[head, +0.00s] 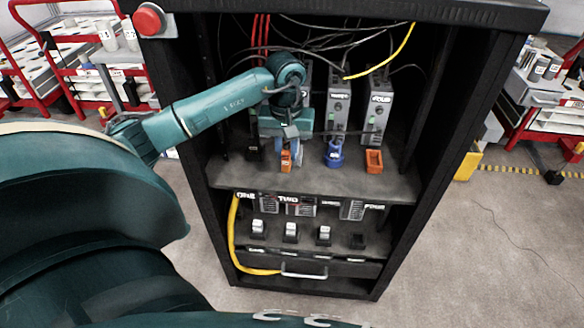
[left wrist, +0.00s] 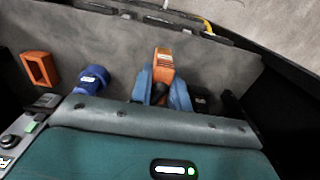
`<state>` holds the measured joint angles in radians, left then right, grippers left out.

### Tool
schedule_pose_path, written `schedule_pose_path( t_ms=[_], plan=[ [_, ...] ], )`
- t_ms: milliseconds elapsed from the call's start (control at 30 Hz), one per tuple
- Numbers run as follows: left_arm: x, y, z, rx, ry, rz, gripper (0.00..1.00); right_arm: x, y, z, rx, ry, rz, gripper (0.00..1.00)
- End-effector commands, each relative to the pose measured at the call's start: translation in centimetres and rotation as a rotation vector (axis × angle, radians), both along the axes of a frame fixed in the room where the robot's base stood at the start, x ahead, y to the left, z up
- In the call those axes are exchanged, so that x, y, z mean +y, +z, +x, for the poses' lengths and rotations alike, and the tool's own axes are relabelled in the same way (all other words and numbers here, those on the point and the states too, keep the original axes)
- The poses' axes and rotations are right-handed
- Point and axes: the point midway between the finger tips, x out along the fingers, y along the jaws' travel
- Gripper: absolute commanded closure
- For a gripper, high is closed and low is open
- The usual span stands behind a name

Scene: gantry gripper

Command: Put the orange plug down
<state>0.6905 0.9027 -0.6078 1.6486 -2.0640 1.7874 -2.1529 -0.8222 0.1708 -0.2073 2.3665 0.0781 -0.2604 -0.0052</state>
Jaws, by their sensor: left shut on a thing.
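The orange plug (head: 286,160) is at the cabinet's upper shelf in the head view, below my left gripper (head: 288,150). The left wrist view shows the orange plug (left wrist: 163,66) between the two blue fingers of my left gripper (left wrist: 165,88), which is shut on it. The plug is close to the shelf surface; I cannot tell whether it touches. A dark part shows between the fingers at the plug's near end. My right gripper is not in view.
A blue plug (head: 334,155) and an orange open socket frame (head: 374,161) stand to the right on the shelf (head: 320,184). Grey modules (head: 378,105) stand behind them. Cables hang above. The black cabinet side walls (head: 437,135) bound the shelf. Bare shelf lies in front.

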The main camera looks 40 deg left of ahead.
Motion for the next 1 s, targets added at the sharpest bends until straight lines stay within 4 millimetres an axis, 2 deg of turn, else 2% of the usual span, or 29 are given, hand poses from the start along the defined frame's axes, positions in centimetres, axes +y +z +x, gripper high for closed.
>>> schedule_pose_path(
  t_ms=[167, 400, 800, 833, 1000],
  plan=[
    [0.0, -1.5, 0.0, -0.001, 0.0, -0.001, 1.0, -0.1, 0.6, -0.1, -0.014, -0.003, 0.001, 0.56],
    [-0.1, -4.6, 0.0, 0.0, 0.0, -0.001, 1.0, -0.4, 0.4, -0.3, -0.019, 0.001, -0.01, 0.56],
    [0.0, -5.3, 0.0, -0.002, -0.002, 0.001, 1.0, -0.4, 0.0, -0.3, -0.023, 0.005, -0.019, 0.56],
    [0.0, -5.1, 0.0, -0.001, -0.002, 0.001, 0.8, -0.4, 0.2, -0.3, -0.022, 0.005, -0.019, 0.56],
    [0.0, -5.1, 0.0, -0.001, -0.002, 0.0, 0.66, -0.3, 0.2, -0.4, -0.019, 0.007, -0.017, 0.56]
  ],
)
